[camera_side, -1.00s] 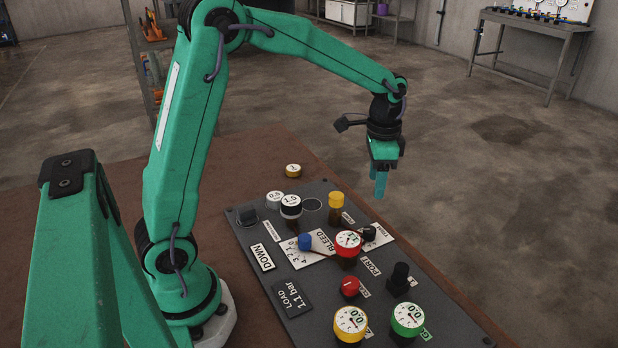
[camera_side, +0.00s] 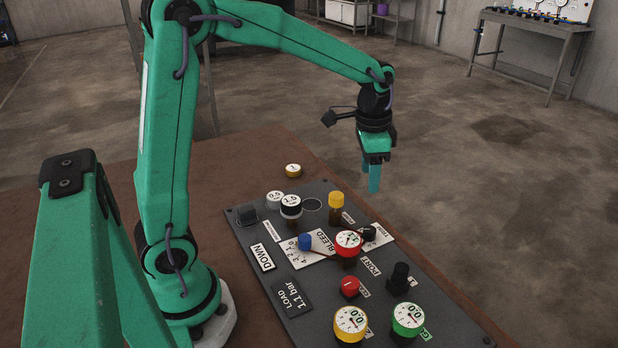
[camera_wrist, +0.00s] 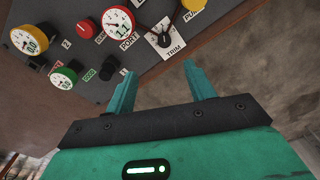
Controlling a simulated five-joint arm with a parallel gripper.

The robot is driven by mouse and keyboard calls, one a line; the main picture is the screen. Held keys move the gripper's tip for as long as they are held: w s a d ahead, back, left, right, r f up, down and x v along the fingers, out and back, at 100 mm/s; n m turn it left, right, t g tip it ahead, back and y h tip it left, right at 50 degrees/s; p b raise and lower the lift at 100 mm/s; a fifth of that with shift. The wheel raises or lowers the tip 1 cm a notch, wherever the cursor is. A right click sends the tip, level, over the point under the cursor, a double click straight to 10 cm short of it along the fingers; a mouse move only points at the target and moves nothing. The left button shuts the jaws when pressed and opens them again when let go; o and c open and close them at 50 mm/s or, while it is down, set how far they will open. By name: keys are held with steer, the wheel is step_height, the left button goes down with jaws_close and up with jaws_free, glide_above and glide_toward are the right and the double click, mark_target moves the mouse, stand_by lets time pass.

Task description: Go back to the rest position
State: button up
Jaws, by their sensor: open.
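My gripper (camera_side: 372,176) hangs with its teal fingers pointing down, above and beyond the far right edge of the dark control panel (camera_side: 262,229). In the wrist view my gripper (camera_wrist: 155,75) has its two fingers apart with nothing between them. It touches nothing that I can see. The panel carries a red-rimmed gauge (camera_side: 348,240), a yellow gauge (camera_side: 351,321), a green gauge (camera_side: 408,316), a blue knob (camera_side: 305,241), a red knob (camera_side: 350,286) and a yellow-capped knob (camera_side: 336,200).
The panel lies on a brown table (camera_side: 240,165). A small yellow-rimmed disc (camera_side: 293,170) lies on the table behind the panel. A grey bench (camera_side: 530,45) stands far back right. The concrete floor (camera_side: 520,200) right of the table is clear.

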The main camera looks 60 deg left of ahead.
steer(key=s+r+n+t, duration=0.2)
steer(key=s+r, duration=0.1)
steer(key=s, duration=0.6)
steer(key=s+d+r+n+t, duration=0.1)
steer(key=s+r+n+t, duration=0.1)
steer(key=s, duration=0.8)
steer(key=shift+d+r+n+t, duration=0.3)
steer(key=shift+r+n+t, duration=0.1)
steer(key=shift+n, duration=0.1)
